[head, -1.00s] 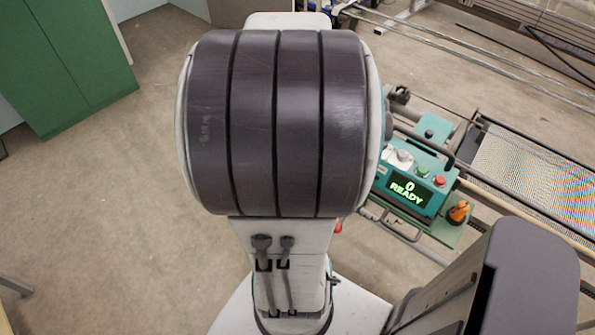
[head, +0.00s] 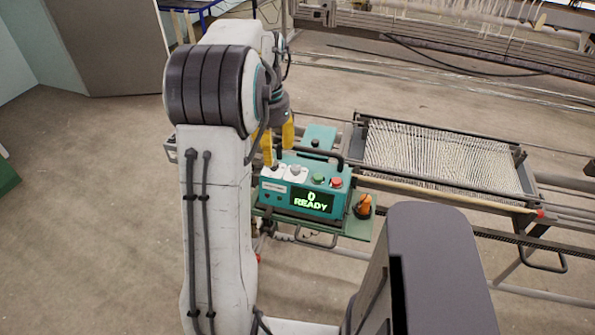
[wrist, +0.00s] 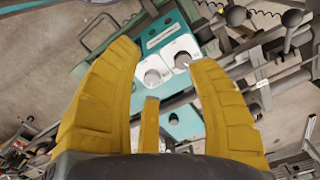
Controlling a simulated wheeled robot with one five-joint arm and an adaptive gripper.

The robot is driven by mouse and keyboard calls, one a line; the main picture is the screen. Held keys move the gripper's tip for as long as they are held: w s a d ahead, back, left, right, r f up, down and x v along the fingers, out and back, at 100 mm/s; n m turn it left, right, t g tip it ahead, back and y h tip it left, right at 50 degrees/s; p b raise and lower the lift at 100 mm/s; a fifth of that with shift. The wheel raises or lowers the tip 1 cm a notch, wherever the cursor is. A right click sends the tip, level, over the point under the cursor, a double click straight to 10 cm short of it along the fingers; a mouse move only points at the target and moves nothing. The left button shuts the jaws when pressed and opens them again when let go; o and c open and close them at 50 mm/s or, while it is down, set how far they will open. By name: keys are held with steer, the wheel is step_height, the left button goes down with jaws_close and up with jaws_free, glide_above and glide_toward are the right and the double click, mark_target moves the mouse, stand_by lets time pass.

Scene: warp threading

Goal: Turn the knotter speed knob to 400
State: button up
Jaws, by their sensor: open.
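The teal knotter control box (head: 282,196) stands on the warp frame in the head view, its green display (head: 311,200) reading "0 READY". Two grey knobs on white plates sit on its top, a left knob (head: 274,165) and a right knob (head: 296,170). In the wrist view one knob (wrist: 153,77) and the other knob (wrist: 182,60) show between the yellow fingers; I cannot read their labels or tell which sets speed. My gripper (head: 278,143) is open and empty, just above and behind the box's left end. It also spans the wrist view (wrist: 165,57).
A green button (head: 318,178) and a red button (head: 336,182) sit right of the knobs. A dark handle bar (head: 325,158) runs behind them. An orange item (head: 363,206) stands right of the box. The warp thread bed (head: 440,160) lies farther right.

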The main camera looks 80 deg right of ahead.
steer(key=m, duration=0.2)
glide_above(296, 167)
steer(key=shift+w+a+f, duration=0.15)
steer(key=shift+w+f, duration=0.15)
steer(key=shift+f, duration=0.35)
steer(key=shift+s+f, duration=0.2)
steer(key=shift+s, duration=0.05)
steer(key=shift+d+f, duration=0.2)
steer(key=shift+f, duration=3.3)
steer(key=shift+o, duration=0.2)
jaws_close()
